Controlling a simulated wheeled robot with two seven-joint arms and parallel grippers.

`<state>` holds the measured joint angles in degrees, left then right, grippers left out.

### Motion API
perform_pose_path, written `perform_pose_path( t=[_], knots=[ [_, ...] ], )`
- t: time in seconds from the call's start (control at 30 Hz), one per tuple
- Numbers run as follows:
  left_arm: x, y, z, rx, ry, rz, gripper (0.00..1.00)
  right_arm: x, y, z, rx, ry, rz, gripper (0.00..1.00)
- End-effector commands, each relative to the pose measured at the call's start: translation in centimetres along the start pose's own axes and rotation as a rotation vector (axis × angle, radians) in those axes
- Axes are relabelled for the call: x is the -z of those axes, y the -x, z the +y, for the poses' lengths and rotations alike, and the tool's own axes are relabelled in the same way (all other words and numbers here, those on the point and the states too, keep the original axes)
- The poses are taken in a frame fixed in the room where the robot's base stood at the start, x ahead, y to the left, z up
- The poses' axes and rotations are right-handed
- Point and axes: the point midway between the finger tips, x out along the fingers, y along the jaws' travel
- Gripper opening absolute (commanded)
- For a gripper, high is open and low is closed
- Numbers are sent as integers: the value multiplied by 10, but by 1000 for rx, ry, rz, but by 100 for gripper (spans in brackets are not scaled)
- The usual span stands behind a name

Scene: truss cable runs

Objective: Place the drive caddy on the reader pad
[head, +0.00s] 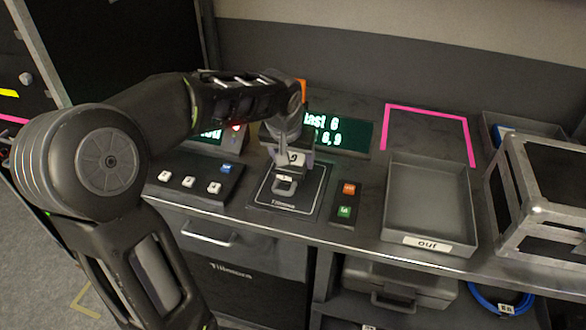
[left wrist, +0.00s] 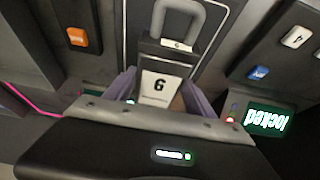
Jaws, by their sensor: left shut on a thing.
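The drive caddy (head: 286,174) is a small grey block with a looped handle and a white label reading 6; the label and handle also show in the left wrist view (left wrist: 158,88). My left gripper (head: 290,152) is shut on it, with a finger on each side in the left wrist view (left wrist: 160,98). The caddy is over the reader pad (head: 306,199), a dark square with a pale outline on the bench, its handle toward the front edge. I cannot tell whether it touches the pad. My right gripper is out of view.
A green-lettered display (head: 345,132) stands behind. Farther right are a grey tray labelled "out" (head: 429,190), a pink outline (head: 427,108) and a metal-framed box (head: 545,190).

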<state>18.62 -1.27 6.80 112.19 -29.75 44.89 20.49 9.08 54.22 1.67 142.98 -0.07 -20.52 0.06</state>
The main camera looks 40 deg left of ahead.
Motion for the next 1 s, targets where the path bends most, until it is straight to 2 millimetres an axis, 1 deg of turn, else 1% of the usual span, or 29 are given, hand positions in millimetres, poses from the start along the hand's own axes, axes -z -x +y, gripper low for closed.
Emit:
perform_pose_path(
  t=[0.17,0.43,0.7,0.87,0.9,1.0],
  knots=[
    [-1,-2,0,0,-1,1,4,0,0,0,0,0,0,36],
    [-13,-32,0,0,-2,0,4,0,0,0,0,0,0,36],
    [-14,-34,0,-1,-1,2,4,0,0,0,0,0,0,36],
    [-16,-38,0,-1,-1,2,4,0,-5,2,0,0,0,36],
    [-16,-37,0,0,-1,0,67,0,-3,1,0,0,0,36],
    [-16,-37,0,0,-1,0,75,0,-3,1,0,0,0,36]
  ],
)
